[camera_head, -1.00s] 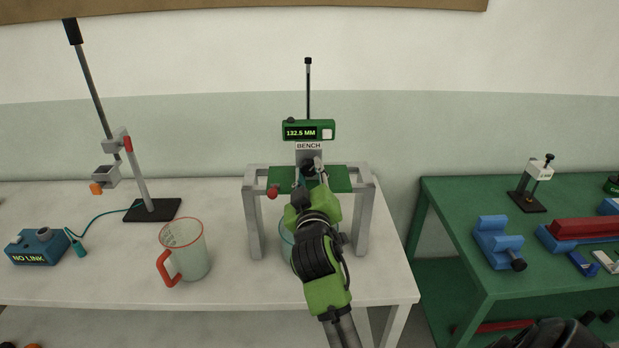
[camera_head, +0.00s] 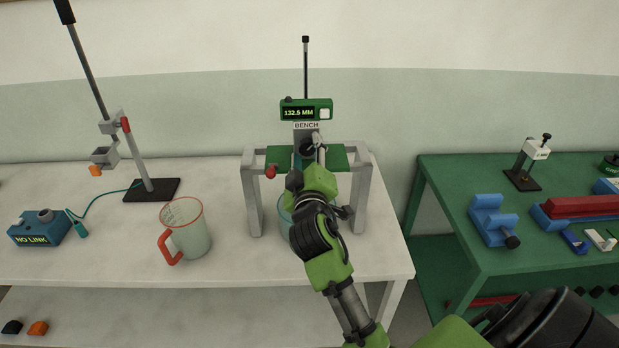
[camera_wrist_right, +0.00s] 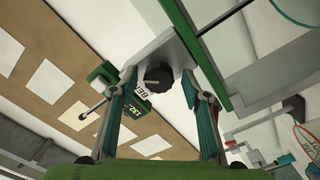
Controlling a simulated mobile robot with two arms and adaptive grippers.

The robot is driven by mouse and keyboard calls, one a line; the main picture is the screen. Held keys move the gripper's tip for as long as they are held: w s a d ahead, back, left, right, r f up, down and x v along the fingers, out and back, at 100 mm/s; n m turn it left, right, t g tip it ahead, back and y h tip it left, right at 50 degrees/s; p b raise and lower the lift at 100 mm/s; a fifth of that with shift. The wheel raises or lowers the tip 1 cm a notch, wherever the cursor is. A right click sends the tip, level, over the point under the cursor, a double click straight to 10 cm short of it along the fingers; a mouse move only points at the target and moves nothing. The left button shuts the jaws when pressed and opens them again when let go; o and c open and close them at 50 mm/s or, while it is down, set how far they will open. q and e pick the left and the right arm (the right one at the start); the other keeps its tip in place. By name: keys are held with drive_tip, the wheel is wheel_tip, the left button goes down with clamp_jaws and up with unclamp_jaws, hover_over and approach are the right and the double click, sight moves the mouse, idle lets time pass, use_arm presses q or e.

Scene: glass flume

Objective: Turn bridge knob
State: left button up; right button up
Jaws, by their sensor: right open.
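The bridge stands on the white table, a grey frame (camera_head: 252,205) with a green top plate. A dark round knob (camera_head: 307,148) sits on its grey upright below the BENCH label. The green display (camera_head: 318,102) above reads 132.5 MM. My right gripper (camera_head: 316,155) reaches up to the knob from the front and partly hides that area. In the right wrist view, its fingers (camera_wrist_right: 157,84) are open, one on each side of the black knob (camera_wrist_right: 158,75). My left gripper is not in view.
A clear jug (camera_head: 187,232) with a red handle stands left of the bridge. Farther left are a clamp stand (camera_head: 150,188) and a blue NO LINK box (camera_head: 38,228). A glass vessel under the bridge is partly hidden by my arm. A green bench (camera_head: 450,205) stands right.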

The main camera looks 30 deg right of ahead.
drive_tip(key=shift+r+n+p, duration=0.3)
drive_tip(key=shift+n+p, duration=0.2)
drive_tip(key=shift+n, duration=0.4)
drive_tip(key=shift+s+a+f+b, duration=0.3)
drive_tip(key=shift+s+f+b, duration=0.25)
drive_tip(key=shift+s+b, duration=0.15)
use_arm(q)
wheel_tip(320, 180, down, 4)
drive_tip(key=b, duration=0.4)
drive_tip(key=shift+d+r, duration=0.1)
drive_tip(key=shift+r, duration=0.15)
use_arm(e)
drive_tip(key=v, duration=1.2)
drive_tip(key=shift+a+r, duration=0.15)
drive_tip(key=shift+r, duration=0.1)
